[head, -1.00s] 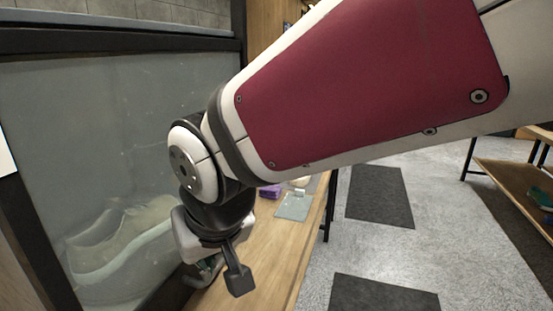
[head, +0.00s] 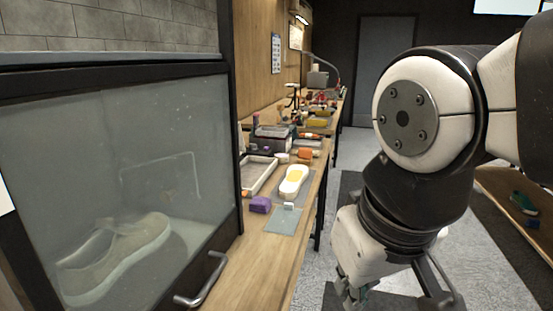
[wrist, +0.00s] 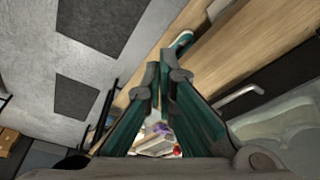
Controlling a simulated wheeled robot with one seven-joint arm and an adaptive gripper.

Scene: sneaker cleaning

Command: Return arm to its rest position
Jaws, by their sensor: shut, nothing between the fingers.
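My gripper (head: 357,293) hangs at the lower right of the head view, over the floor to the right of the wooden bench (head: 262,262). Its tips are partly cut off by the bottom edge of that view. In the wrist view the green fingers of my gripper (wrist: 155,80) meet near the middle, shut with nothing between them. A pale sneaker (head: 115,262) sits behind the glass of a cabinet (head: 90,150) at the left. The cabinet's metal handle (head: 203,282) is apart from my gripper.
A shelf (head: 500,190) with a green shoe (head: 525,203) stands at the right. Grey floor lies between.

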